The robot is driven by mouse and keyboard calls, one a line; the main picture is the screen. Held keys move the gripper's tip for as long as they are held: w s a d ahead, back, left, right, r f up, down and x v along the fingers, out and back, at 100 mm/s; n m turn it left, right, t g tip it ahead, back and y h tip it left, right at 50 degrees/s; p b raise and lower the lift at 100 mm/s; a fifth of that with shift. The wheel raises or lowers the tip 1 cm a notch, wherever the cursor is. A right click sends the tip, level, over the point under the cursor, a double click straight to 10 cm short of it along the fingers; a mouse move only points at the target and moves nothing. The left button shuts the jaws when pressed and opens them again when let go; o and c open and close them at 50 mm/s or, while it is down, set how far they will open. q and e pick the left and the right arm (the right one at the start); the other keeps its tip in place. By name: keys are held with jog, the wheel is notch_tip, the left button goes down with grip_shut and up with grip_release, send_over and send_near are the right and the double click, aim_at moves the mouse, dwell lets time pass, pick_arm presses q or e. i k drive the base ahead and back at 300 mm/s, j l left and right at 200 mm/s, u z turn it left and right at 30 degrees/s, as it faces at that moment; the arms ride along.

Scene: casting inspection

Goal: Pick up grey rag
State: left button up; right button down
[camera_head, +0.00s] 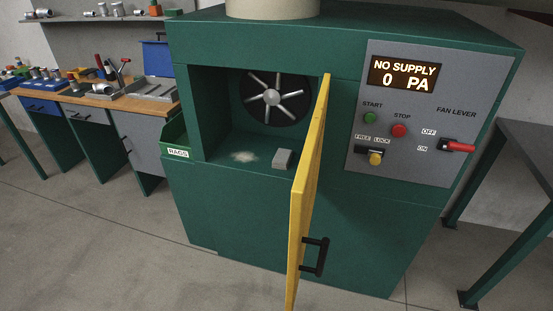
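A small grey block-shaped item (282,159), which may be the folded grey rag, lies on the floor of the green cabinet's opening, near its front edge and just left of the yellow door. A green bin (174,139) labelled "RAGS" hangs on the cabinet's left side. Its contents cannot be made out. Neither of my grippers is in view.
The yellow door (309,180) stands open, jutting forward. The control panel (410,115) reads "NO SUPPLY 0 PA". A cluttered workbench (110,101) stands left; a dark table (528,145) stands right.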

aim_at(282, 160)
jog(key=i+j, duration=0.1)
jog(key=j, duration=0.25)
jog(key=i+j, duration=0.15)
jog(key=j, duration=0.15)
jog(key=i+j, duration=0.1)
jog(key=j, duration=0.25)
jog(key=i+j, duration=0.1)
jog(key=j, duration=0.2)
jog(key=i+j, duration=0.65)
jog(key=i, duration=0.15)
